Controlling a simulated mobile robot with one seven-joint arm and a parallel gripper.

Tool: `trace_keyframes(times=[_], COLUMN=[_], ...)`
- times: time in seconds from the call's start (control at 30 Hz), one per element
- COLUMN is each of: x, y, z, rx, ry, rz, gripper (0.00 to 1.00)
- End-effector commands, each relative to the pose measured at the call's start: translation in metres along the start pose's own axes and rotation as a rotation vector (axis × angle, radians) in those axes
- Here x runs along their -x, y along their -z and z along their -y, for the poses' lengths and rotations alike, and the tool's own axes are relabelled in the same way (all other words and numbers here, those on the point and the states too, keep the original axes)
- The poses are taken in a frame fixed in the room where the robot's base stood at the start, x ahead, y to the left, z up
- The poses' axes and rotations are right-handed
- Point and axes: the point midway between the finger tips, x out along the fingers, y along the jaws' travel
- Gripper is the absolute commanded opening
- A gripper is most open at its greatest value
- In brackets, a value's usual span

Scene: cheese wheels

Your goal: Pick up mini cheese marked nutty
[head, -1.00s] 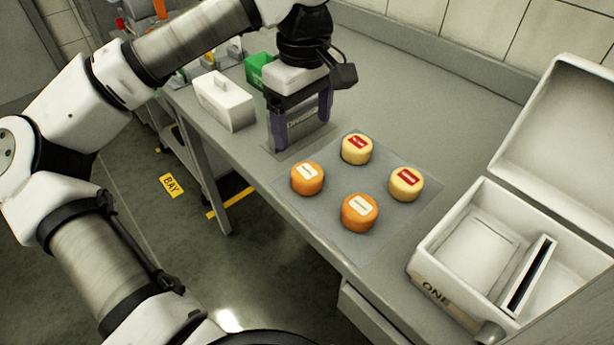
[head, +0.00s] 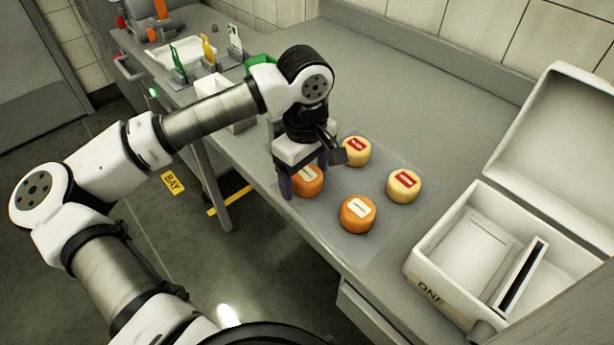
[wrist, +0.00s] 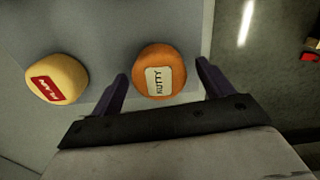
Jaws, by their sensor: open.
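The mini cheese marked nutty is orange with a pale label (wrist: 160,72), and the wrist view shows the word NUTTY on it. In the head view it is the left orange cheese (head: 308,183), partly hidden by my gripper (head: 303,172). In the wrist view my gripper (wrist: 162,70) is open, with one finger on each side of this cheese and gaps between. I cannot tell how far the fingertips are above the mat. A yellow cheese with a red label (wrist: 57,80) lies to the left in the wrist view.
Another orange cheese (head: 358,215) and two yellow ones (head: 356,151) (head: 404,187) share the grey mat (head: 372,182). An open white box (head: 425,262) stands at the right. The back of the counter (head: 400,105) is clear.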

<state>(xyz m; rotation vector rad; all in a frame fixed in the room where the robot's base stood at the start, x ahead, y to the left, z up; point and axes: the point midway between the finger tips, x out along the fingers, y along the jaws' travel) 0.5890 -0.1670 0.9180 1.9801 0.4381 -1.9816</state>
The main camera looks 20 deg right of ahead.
Motion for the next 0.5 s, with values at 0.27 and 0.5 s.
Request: trace_keyframes(times=[0.27,0.5], x=[0.0003,0.0006], y=[0.0001,0.0001], z=[-0.0001,-0.0001], rx=[0.000,0.000], ry=[0.000,-0.001], rz=[0.000,-0.001], gripper=[0.57,0.29])
